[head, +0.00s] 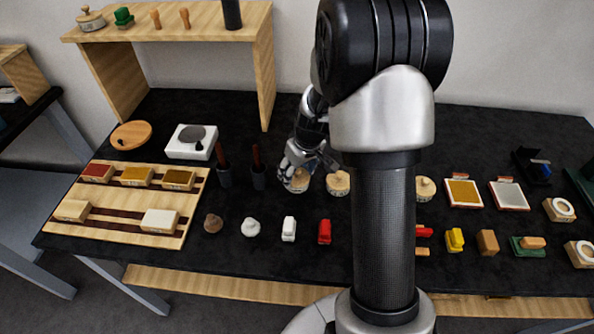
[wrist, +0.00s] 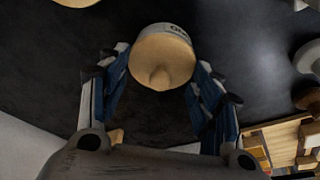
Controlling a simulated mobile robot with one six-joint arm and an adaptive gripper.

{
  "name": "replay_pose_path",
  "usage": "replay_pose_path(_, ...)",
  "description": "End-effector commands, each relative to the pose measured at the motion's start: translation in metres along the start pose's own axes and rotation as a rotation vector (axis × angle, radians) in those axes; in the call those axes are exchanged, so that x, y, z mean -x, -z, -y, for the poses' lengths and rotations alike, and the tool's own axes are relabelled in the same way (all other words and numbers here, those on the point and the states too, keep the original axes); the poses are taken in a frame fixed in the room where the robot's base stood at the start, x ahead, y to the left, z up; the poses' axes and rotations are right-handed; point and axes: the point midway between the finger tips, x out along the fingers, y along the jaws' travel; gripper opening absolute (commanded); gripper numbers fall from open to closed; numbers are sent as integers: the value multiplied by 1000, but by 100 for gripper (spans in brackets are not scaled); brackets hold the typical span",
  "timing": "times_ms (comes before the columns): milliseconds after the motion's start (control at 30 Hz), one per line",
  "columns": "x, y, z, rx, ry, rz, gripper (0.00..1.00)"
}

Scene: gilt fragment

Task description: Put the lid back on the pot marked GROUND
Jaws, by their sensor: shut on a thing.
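A round wooden lid with a knob (wrist: 162,62) sits between my fingers in the wrist view. A pale pot (wrist: 150,32) shows right behind it, with part of a dark label that is cut off by the lid, so I cannot read it whole. The lid looks level on or against the pot's top; I cannot tell if it is fully seated. In the head view my gripper (head: 297,172) is down at this pot (head: 298,186), left of the arm column. My gripper is shut on the lid, one finger on each side.
A similar lidded pot (head: 338,183) stands just to the right, and another (head: 425,189) beyond my arm. Two dark holders with red-brown handles (head: 258,170) stand close to the left. Several small blocks, including a red one (head: 324,232), line the front of the black table.

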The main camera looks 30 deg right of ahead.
Motion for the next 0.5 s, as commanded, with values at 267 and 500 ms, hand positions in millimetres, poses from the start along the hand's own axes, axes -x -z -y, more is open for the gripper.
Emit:
replay_pose_path(267, 0, 0, 0, 0, 0, 0, 42)
replay_pose_path(500, 0, 0, 0, 0, 0, 0, 66)
